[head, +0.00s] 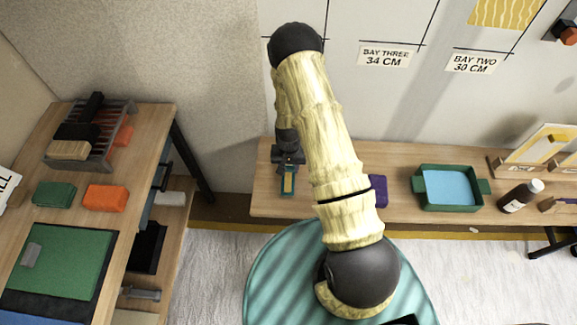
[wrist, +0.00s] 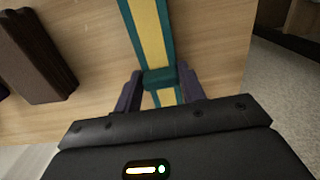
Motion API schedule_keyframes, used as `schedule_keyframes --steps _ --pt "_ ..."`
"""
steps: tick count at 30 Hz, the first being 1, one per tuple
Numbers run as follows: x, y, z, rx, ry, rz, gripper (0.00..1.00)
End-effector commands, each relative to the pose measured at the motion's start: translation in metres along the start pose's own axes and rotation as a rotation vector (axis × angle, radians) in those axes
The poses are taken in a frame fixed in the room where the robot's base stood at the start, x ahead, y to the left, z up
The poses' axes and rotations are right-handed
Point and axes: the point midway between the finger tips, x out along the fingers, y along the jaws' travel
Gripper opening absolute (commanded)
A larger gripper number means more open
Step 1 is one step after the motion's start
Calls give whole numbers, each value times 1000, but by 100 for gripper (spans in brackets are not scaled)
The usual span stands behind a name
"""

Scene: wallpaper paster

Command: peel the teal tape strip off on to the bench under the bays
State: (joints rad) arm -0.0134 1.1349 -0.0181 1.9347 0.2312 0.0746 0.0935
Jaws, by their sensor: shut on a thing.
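The teal tape strip (wrist: 149,30) shows teal edges along a yellow middle, with a teal crosspiece (wrist: 160,78) over it. It lies over the wooden bench (head: 325,190) below the wall bays and also shows in the head view (head: 288,186). My gripper (wrist: 160,88) has its purple-grey fingers on both sides of the crosspiece and is shut on it. In the head view my gripper (head: 288,166) points down at the bench's left end. I cannot tell whether the strip touches the bench along its length.
A purple block (head: 378,190), a green tray with blue inside (head: 449,171) and a dark bottle (head: 515,197) stand to the right on the bench. A side table (head: 150,135) with a rack (head: 90,135) and orange block (head: 105,198) is at left. Carpet lies between them.

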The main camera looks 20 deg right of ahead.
Motion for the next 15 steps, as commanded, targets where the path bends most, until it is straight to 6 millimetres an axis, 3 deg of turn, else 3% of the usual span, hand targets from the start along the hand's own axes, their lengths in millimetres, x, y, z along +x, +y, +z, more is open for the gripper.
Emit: schedule_keyframes --steps 15 --pt "6 0 0 0 0 0 18"
